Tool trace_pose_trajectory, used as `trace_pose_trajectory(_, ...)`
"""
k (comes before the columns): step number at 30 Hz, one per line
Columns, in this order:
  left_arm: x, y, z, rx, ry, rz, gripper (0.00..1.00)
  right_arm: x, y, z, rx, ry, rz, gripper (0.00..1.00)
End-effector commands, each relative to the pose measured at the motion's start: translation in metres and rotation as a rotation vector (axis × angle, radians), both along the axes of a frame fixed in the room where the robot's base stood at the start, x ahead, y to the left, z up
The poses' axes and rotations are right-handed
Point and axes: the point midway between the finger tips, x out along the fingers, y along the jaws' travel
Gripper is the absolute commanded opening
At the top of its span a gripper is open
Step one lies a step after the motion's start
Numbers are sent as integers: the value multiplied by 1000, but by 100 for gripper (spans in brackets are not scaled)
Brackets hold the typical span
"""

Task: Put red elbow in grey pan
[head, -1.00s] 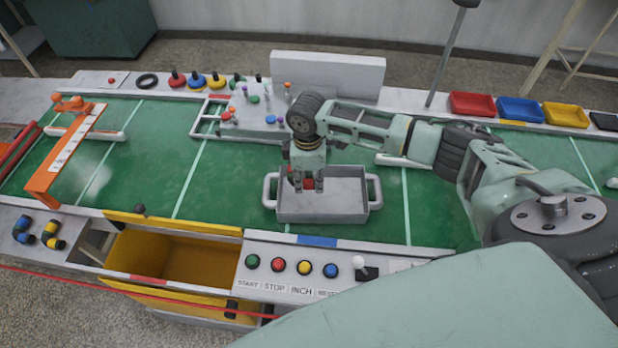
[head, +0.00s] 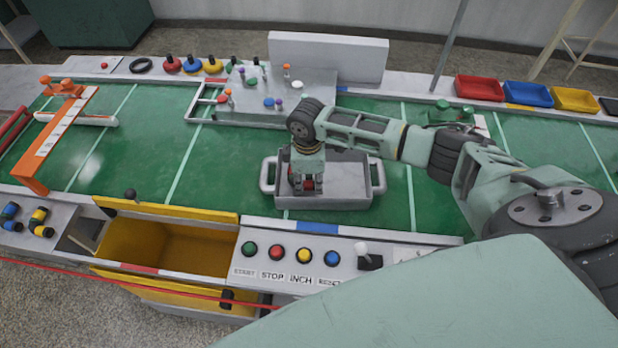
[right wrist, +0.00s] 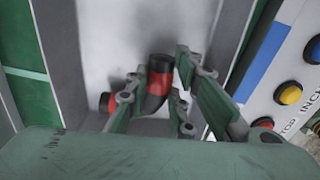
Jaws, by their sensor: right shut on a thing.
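The red elbow (right wrist: 156,85), a bent red pipe piece with black ends, is between the fingers of my right gripper (right wrist: 165,98) in the right wrist view. The gripper is shut on it. In the head view my right gripper (head: 306,188) points down inside the outline of the grey pan (head: 347,184), at its left part, with a bit of red between the fingertips. The pan is a shallow tray with a handle at each end, on the green table. I cannot tell whether the elbow touches the pan floor. My left gripper is not in view.
An open yellow drawer (head: 170,247) is at the front left, beside a panel of coloured buttons (head: 304,255). A grey block with coloured knobs (head: 270,90) stands behind the pan. An orange rail stand (head: 62,130) is at left. Green table between is clear.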

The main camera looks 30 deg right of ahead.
Motion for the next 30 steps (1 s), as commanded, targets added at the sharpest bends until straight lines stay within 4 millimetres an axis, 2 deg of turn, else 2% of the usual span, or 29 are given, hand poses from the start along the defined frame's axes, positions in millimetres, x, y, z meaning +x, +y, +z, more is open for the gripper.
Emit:
trace_pose_trajectory(8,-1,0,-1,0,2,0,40,0,0,-1,0,-1,0,0)
trace_pose_trajectory(9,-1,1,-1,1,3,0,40,0,0,-1,0,-1,0,24)
trace_pose_trajectory(16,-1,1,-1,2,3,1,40,0,0,-1,1,-1,0,43)
trace_pose_trajectory(25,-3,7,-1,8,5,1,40,0,0,0,0,-1,0,43)
trace_pose_trajectory(30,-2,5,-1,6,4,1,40,1,0,17,1,-3,0,43)
